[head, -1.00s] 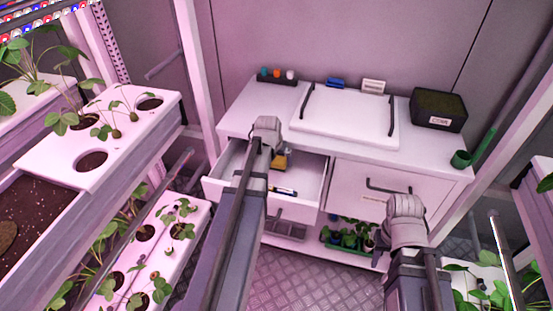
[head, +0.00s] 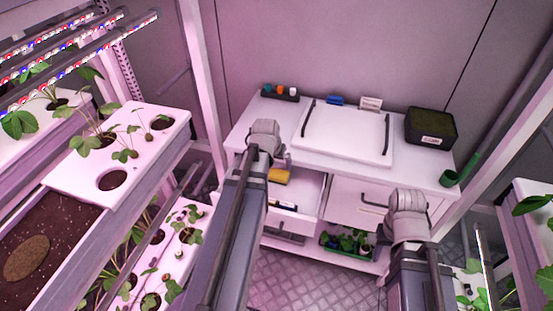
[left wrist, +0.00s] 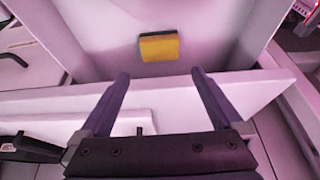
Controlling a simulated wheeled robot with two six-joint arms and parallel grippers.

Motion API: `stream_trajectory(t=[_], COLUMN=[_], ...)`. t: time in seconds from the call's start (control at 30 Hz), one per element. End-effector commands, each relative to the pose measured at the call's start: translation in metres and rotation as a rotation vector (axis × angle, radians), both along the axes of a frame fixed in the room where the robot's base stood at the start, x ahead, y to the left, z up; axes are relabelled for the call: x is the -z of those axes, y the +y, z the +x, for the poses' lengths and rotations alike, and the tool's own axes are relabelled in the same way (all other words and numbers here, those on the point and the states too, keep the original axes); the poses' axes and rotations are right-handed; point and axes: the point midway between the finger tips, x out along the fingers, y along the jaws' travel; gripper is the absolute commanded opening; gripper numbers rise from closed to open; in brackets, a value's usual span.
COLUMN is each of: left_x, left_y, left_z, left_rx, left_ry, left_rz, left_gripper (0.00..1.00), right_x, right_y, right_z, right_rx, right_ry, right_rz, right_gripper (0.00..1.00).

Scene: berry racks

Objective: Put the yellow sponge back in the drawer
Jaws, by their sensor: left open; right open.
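The yellow sponge (head: 279,175) lies inside the open drawer (head: 310,196), towards its back in the head view. In the left wrist view the sponge (left wrist: 159,47) rests flat on the pale drawer floor, clear of both fingers. My left gripper (left wrist: 160,74) is open and empty, with its fingers over the drawer and pointing towards the sponge. In the head view my left arm covers the drawer's left part and most of that gripper. My right gripper (head: 408,202) is in front of the closed right drawer (head: 352,203); its fingertips are hidden.
The white cabinet top (head: 270,125) carries a lidded panel (head: 345,130), a dark planter box (head: 430,128) and small bottles (head: 280,92). Plant racks (head: 130,150) stand at left. A green tray (head: 345,243) of plants sits below.

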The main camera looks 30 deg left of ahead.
Motion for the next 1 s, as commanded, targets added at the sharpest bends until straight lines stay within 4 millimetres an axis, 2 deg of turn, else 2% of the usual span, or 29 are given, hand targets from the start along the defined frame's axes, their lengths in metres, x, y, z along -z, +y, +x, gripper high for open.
stream_trajectory(t=[0.27, 0.37, 0.47, 0.53, 0.6, 0.7, 0.8, 0.9, 1.0], left_x=[0.0, 0.001, 0.005, 0.008, 0.011, 0.014, 0.016, 0.016, 0.016], left_y=[-0.001, -0.016, -0.059, -0.101, -0.144, -0.198, -0.239, -0.267, -0.284], left_z=[0.0, -0.002, -0.007, -0.016, -0.03, -0.055, -0.082, -0.104, -0.121], left_rx=[0.001, 0.026, 0.093, 0.16, 0.234, 0.33, 0.409, 0.467, 0.507], left_ry=[0.001, 0.018, 0.066, 0.118, 0.177, 0.261, 0.331, 0.386, 0.422], left_rz=[0.0, -0.003, -0.006, -0.006, 0.001, 0.02, 0.047, 0.073, 0.096], left_gripper=[1.0, 1.0, 1.0, 1.0, 1.0, 1.0, 1.0, 1.0, 1.0], right_x=[0.0, 0.0, 0.0, 0.0, 0.0, 0.0, 0.0, 0.0, 0.0], right_y=[0.0, 0.0, 0.0, 0.0, 0.0, 0.0, 0.0, 0.0, 0.0], right_z=[0.0, 0.0, 0.0, 0.0, 0.0, 0.0, 0.0, 0.0, 0.0], right_rx=[0.0, 0.0, 0.0, 0.0, 0.0, 0.0, 0.0, 0.0, 0.0], right_ry=[0.0, 0.0, 0.0, 0.0, 0.0, 0.0, 0.0, 0.0, 0.0], right_rz=[0.0, 0.0, 0.0, 0.0, 0.0, 0.0, 0.0, 0.0, 0.0], right_gripper=[0.46, 0.46, 0.46, 0.46, 0.46, 0.46, 0.46, 0.46, 0.46])
